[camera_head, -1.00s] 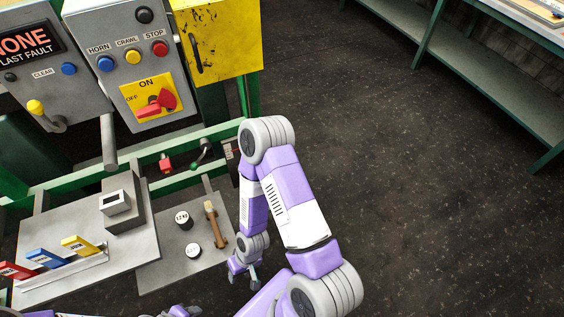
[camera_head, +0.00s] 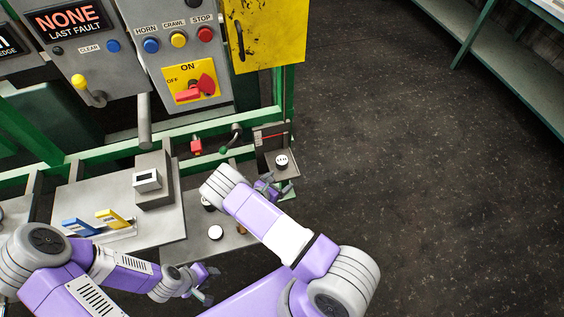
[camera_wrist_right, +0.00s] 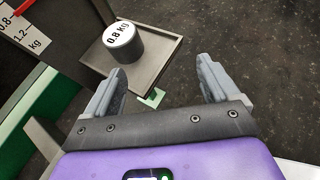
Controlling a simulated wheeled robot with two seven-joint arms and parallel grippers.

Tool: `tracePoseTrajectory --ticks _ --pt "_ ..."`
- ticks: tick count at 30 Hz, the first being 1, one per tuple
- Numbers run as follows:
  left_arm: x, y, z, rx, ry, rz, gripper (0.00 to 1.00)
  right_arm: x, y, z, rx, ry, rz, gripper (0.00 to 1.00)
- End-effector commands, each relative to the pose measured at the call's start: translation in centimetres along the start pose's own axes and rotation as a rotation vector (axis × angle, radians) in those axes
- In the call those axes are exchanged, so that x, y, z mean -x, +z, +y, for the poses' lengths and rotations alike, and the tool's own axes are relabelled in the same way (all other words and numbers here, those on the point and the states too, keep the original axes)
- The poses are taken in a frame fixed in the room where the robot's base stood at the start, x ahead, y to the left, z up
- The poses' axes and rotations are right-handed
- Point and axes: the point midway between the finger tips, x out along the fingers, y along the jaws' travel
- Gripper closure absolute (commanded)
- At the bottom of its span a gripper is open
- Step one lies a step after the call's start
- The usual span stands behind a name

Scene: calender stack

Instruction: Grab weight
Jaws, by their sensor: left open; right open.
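A dark weight with a white top (camera_head: 282,161) stands upright on a small grey tray (camera_head: 289,174) beside the machine. In the right wrist view the weight reads 0.8 kg (camera_wrist_right: 122,42), and the tray (camera_wrist_right: 160,68) has a raised edge. My right gripper (camera_head: 275,187) is open and empty, just in front of the tray; its spread fingers (camera_wrist_right: 160,86) are apart from the weight. Another white-topped weight (camera_head: 215,232) stands on the grey plate, and one more (camera_head: 208,205) is partly hidden by my right arm. My left gripper (camera_head: 207,284) is open and empty at the lower middle.
A scale label (camera_wrist_right: 22,38) with a red pointer is beside the tray. A wooden handle (camera_head: 241,229) is mostly hidden by my right arm. Blue and yellow tags (camera_head: 100,221) stand on the left plate. A control panel (camera_head: 180,55) rises behind.

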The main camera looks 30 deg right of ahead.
Motion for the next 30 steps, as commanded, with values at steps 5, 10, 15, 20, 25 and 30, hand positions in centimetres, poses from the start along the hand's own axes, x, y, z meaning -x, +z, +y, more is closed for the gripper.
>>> tracePoseTrajectory --ticks 5,10,15,20,25,30 --pt "-0.1 0.0 0.0 0.000 0.000 0.000 0.57 0.0 1.8 4.0 0.063 0.135 -0.118 0.12" --pt "-0.9 -0.1 -0.3 0.000 0.000 0.000 0.57 -2.9 2.1 4.5 0.066 0.140 -0.124 0.12" --pt "-1.5 -0.1 -0.6 0.000 0.000 0.000 0.57 -5.4 2.4 4.9 0.065 0.139 -0.122 0.12" --pt "-1.8 -0.1 -0.7 0.000 0.000 0.000 0.57 -6.3 2.7 5.1 0.067 0.140 -0.122 0.12" --pt "-2.7 -0.1 -1.0 0.000 0.000 0.000 0.57 -8.7 2.9 5.4 0.063 0.137 -0.122 0.12" --pt "-3.4 -0.1 -1.3 0.000 0.000 0.000 0.57 -10.8 3.2 5.8 0.065 0.138 -0.120 0.12"
